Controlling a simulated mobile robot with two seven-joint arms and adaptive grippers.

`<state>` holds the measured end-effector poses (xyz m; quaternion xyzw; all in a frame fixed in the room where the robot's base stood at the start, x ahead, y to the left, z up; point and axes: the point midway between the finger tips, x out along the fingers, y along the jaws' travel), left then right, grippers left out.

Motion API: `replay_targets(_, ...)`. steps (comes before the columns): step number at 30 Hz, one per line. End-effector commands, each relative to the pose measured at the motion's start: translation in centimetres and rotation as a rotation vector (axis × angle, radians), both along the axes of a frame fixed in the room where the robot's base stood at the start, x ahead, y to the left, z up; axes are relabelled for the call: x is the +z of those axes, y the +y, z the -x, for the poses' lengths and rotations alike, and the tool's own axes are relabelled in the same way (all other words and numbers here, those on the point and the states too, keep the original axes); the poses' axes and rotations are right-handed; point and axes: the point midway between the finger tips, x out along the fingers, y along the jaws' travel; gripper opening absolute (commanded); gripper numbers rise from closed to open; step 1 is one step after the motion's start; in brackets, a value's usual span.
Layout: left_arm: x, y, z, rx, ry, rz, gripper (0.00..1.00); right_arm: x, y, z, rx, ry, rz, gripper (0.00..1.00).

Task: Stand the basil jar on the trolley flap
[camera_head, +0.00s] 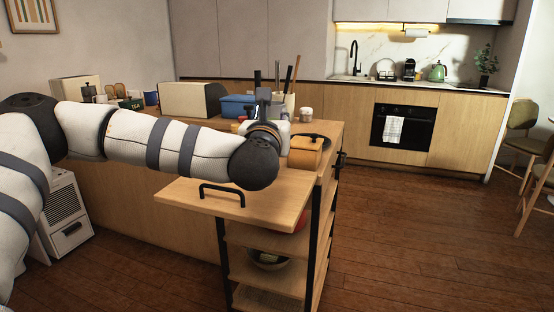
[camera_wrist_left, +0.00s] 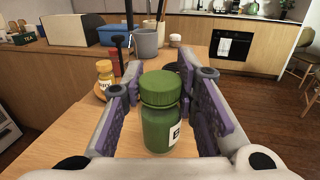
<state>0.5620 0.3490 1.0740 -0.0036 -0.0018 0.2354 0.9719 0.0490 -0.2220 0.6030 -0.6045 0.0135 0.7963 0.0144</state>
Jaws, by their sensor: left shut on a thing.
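The basil jar (camera_wrist_left: 161,132) is green with a green lid and a white label, part of which shows. It stands upright between the fingers of my left gripper (camera_wrist_left: 165,84), which is shut on it in the left wrist view. In the head view my left gripper (camera_head: 266,106) is beyond my dark wrist, over the trolley top, and the jar is hidden there. The trolley flap (camera_head: 270,190) is a raised, level wooden board at the front, with a black handle. My left forearm and wrist are above its back part. I cannot tell whether the jar touches the wood below it. My right gripper is out of view.
A yellow-lidded jar (camera_wrist_left: 104,73), a red jar (camera_wrist_left: 115,63) and a grey pot (camera_wrist_left: 145,46) stand beyond the gripper. A blue box (camera_head: 237,106) is farther back. The flap's front is clear.

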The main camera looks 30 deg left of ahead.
Motion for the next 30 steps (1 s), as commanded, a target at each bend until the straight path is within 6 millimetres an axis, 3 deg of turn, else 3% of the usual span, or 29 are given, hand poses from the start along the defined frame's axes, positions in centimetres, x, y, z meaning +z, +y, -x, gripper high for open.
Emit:
replay_targets(1, -2.1, 0.4, -0.9, 0.0, 0.015, -0.003, 0.0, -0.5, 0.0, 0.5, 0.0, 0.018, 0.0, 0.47)
replay_targets(3, -3.3, 0.9, -1.9, 0.0, 0.012, -0.003, 0.0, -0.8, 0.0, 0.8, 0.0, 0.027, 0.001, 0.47)
replay_targets(10, -5.1, 1.7, -3.4, -0.003, 0.006, -0.001, 0.0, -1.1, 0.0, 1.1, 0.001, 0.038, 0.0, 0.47)
replay_targets(15, -8.2, 1.8, -3.6, -0.004, 0.008, -0.002, 0.0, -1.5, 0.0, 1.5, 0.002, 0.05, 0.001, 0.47)
replay_targets(26, -8.6, 1.8, -3.5, -0.003, 0.003, -0.001, 0.0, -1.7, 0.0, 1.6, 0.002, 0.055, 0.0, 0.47)
replay_targets(27, -8.5, 1.8, -3.5, -0.003, 0.003, -0.001, 0.32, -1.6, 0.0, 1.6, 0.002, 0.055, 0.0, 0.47)
replay_targets(29, -8.5, 1.8, -3.5, -0.003, 0.002, -0.001, 0.45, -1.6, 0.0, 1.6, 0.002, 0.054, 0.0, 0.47)
replay_targets(30, -8.5, 1.8, -3.5, -0.003, 0.003, -0.001, 0.47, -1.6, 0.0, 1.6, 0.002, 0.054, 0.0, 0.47)
